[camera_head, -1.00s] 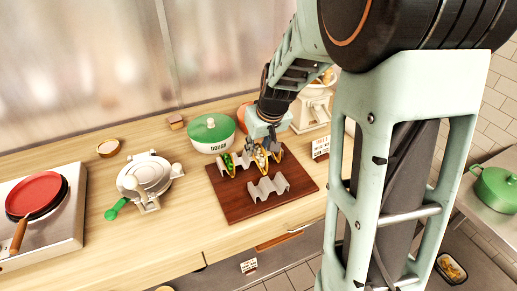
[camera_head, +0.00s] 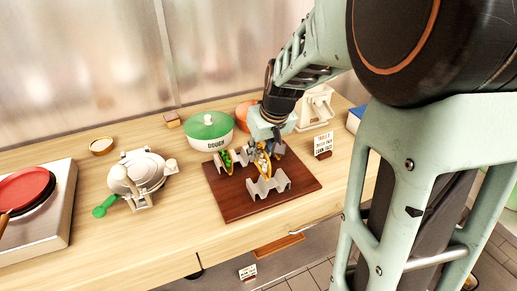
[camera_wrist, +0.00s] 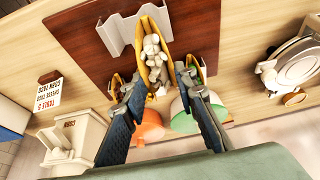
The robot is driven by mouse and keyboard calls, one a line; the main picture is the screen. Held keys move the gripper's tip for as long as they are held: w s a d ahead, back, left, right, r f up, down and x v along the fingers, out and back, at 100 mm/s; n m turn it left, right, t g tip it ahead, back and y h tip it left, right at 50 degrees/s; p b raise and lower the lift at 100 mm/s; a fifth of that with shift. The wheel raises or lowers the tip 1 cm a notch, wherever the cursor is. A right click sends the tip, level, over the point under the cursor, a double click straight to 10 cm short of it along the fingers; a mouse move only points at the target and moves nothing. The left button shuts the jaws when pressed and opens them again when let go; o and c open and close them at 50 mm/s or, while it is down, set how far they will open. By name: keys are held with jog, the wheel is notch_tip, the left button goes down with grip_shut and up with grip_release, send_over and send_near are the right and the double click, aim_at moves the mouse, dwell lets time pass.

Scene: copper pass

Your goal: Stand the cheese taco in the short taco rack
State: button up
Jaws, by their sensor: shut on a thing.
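My gripper (camera_head: 265,148) is shut on the cheese taco (camera_wrist: 151,55), a yellow shell filled with white pieces. The taco also shows in the head view (camera_head: 262,165), upright at the back of the short taco rack. The short taco rack (camera_head: 268,187) is a grey zigzag metal piece on the front part of the brown board. In the wrist view the rack (camera_wrist: 117,32) lies just beyond the taco, which overlaps its right part. I cannot tell whether they touch.
A longer grey rack (camera_head: 240,157) stands behind on the board (camera_head: 232,204), holding a green-filled taco (camera_head: 226,162) at its left; my gripper partly hides it. The board's right front is clear.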

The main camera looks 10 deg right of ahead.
aim_at(265, 164)
jog(key=shift+f+b, duration=3.45)
jog(key=shift+f, duration=1.1)
jog(key=o, duration=1.2)
jog(key=shift+o, duration=0.2)
jog(key=v, duration=0.7)
jog(key=shift+s+r, duration=0.1)
jog(key=shift+r, duration=0.15)
